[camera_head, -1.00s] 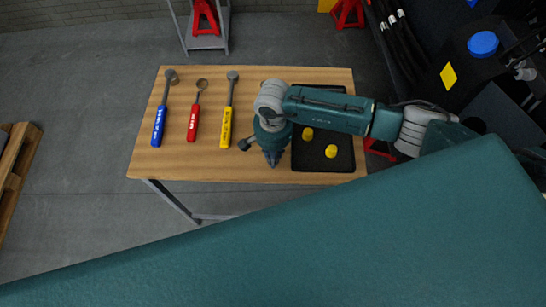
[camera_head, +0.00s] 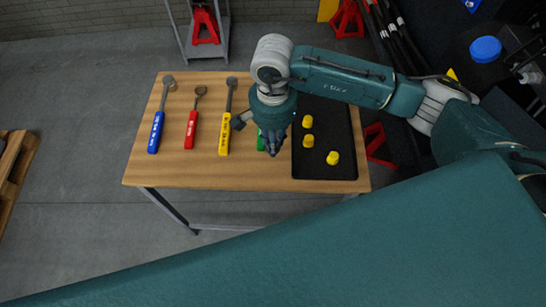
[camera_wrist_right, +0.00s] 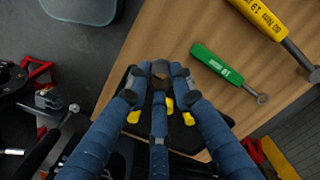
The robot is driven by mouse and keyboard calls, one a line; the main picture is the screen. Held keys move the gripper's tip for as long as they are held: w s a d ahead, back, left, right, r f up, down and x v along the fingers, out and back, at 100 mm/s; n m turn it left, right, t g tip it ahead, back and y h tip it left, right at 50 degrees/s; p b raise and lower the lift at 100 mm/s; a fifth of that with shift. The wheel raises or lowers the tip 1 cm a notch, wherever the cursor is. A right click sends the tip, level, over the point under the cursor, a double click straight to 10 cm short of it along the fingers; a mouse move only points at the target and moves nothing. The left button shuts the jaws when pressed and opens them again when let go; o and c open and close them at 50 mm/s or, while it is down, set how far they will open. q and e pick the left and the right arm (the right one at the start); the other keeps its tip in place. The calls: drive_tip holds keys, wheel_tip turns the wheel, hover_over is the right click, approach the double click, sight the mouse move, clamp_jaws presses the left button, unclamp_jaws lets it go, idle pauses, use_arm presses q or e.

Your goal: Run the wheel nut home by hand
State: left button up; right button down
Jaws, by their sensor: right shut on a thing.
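My right gripper (camera_head: 272,150) hangs over the table beside the left edge of the black tray, fingers pointing down. In the right wrist view its blue fingers (camera_wrist_right: 160,78) close together on a small grey-brown thing (camera_wrist_right: 160,67), which looks like the wheel nut. The fingers hide most of it. No wheel stud or hub can be made out clearly in either view. My left gripper is not in view.
The wooden table (camera_head: 205,172) carries a blue-handled tool (camera_head: 157,132), a red one (camera_head: 191,130), a yellow one (camera_head: 225,133) and a partly hidden green one (camera_wrist_right: 217,63). Several yellow caps (camera_head: 333,158) lie on the black tray (camera_head: 325,112). A dark machine stands at right.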

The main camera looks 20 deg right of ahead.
wheel_tip(320, 180, up, 9)
drive_tip(key=b, duration=0.2)
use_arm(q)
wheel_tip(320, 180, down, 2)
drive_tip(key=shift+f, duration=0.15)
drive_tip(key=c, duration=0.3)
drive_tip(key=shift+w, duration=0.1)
use_arm(e)
drive_tip(key=s+d+r+n, duration=0.3)
drive_tip(key=s+d+n, duration=0.2)
drive_tip(key=s+n, duration=0.3)
drive_tip(key=shift+d+n, duration=0.4)
drive_tip(key=shift+n, duration=0.5)
